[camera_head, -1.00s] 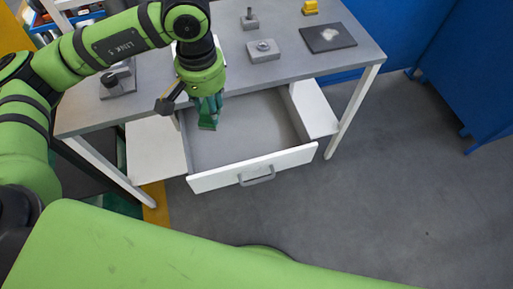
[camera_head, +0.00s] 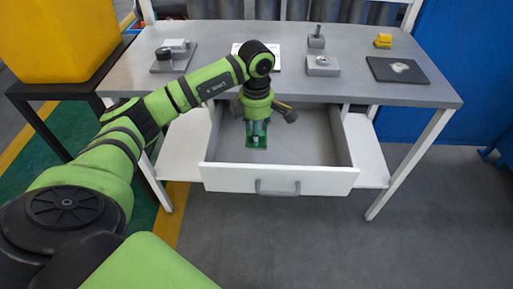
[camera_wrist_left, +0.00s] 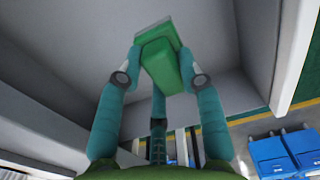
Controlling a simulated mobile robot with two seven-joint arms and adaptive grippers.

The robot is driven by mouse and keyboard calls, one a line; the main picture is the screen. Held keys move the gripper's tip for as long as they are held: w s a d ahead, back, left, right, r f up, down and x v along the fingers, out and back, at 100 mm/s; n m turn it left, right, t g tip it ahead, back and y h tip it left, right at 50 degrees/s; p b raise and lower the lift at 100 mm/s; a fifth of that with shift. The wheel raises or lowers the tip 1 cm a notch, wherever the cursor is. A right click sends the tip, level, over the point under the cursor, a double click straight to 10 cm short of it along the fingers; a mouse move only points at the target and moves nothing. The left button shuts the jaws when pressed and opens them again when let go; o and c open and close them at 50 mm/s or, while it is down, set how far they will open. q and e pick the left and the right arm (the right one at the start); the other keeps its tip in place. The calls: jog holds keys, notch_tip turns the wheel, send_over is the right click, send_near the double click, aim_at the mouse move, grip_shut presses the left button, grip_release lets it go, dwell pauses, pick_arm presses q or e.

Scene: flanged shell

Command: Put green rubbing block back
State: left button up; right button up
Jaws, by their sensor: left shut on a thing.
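A green rubbing block (camera_head: 257,143) is in the open white drawer (camera_head: 225,180), at or just above its grey floor; I cannot tell whether it touches. My left gripper (camera_head: 257,127) reaches down into the drawer and is shut on the block. The left wrist view shows the teal fingers of this gripper (camera_wrist_left: 160,78) on both sides of the green block (camera_wrist_left: 158,55). The drawer's walls surround it there. My right gripper is not in view.
The grey workbench (camera_head: 215,85) stands above the drawer. On it are a dark square plate (camera_head: 385,75), a yellow piece (camera_head: 383,41), a grey block (camera_head: 322,66) and a grey fixture (camera_head: 172,55). The drawer's right side is empty. A yellow bin (camera_head: 60,40) stands at left.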

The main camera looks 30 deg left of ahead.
pick_arm(q)
jog(key=shift+f, duration=2.95)
jog(key=shift+f, duration=0.15)
jog(key=o, duration=1)
notch_tip(320, 180, up, 12)
jog(key=shift+r+b, duration=0.2)
jog(key=shift+b, duration=0.2)
